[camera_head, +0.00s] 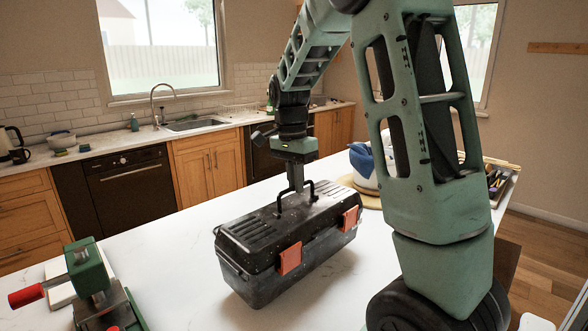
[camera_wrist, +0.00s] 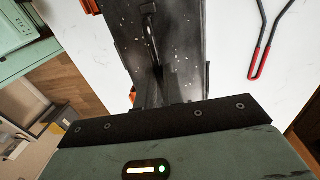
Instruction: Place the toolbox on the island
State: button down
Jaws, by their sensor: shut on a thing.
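The black toolbox (camera_head: 280,255) with orange latches is upright on or just above the white island top (camera_head: 180,285); I cannot tell if its base touches. My gripper (camera_head: 297,186) points down over the toolbox and is shut on its raised handle (camera_head: 312,190). In the wrist view the speckled toolbox lid (camera_wrist: 175,60) lies below my gripper, with the dark handle (camera_wrist: 152,38) running up the middle.
A green vise with a red handle (camera_head: 90,270) stands at the front left of the island. A blue and white object (camera_head: 364,163) sits behind the toolbox. A red-tipped tool (camera_wrist: 258,60) lies beside it. Bare island top lies between vise and toolbox.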

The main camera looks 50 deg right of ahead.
aim_at(296, 206)
jog(key=shift+f+p, duration=0.3)
jog(key=shift+f, duration=2.05)
jog(key=c, duration=1.5)
grip_release()
